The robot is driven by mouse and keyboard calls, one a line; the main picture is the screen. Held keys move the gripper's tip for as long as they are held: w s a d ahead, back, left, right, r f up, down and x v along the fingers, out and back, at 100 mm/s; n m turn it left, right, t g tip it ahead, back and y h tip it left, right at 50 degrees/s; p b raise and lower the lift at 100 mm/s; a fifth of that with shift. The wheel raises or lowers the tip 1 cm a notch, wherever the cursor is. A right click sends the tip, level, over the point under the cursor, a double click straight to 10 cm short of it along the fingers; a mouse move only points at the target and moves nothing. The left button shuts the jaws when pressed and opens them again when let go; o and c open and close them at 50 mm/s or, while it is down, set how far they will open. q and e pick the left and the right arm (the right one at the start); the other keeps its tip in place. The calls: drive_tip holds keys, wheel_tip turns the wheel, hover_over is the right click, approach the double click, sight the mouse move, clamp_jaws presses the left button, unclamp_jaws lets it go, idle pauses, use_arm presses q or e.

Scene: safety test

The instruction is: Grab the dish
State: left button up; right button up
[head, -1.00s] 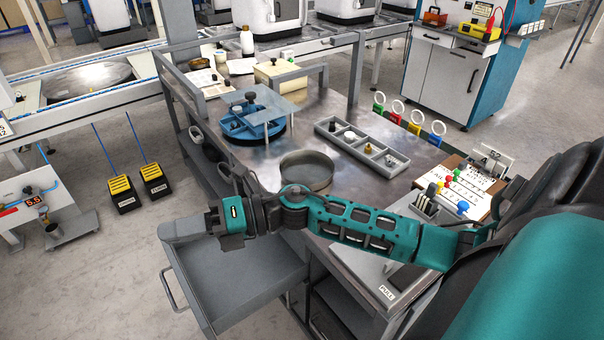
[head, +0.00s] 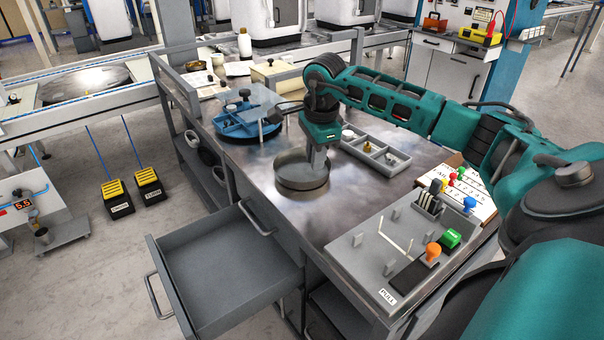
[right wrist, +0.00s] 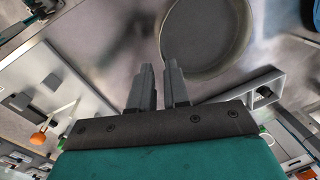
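The dish is a round, shallow, grey metal pan (head: 290,178) on the metal worktop. It also shows at the top of the right wrist view (right wrist: 205,40). My right gripper (head: 317,168) points down at the dish's right side in the head view. In the right wrist view its two fingers (right wrist: 160,68) stand apart with a narrow gap, the tips close to the dish's rim. I cannot tell whether they touch it. Nothing shows held between them. My left gripper is not in view.
A blue round tray (head: 245,122) stands behind the dish, and a grey divided tray (head: 375,157) is to its right. An open, empty drawer (head: 225,270) juts out in front. A panel with orange and green knobs (head: 385,250) lies at the front right.

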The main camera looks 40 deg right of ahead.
drive_tip(key=f, duration=0.3)
drive_tip(key=shift+w+d+f, duration=0.1)
drive_tip(key=shift+w, duration=0.15)
drive_tip(key=f, duration=0.2)
drive_tip(key=w+f+b, duration=0.1)
drive_tip(key=f, duration=0.1)
drive_tip(key=shift+d+f, duration=0.2)
drive_tip(key=shift+f, duration=0.1)
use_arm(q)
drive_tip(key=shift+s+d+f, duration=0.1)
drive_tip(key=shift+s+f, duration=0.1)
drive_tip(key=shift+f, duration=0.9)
use_arm(e)
drive_tip(key=shift+s, duration=0.1)
clamp_jaws()
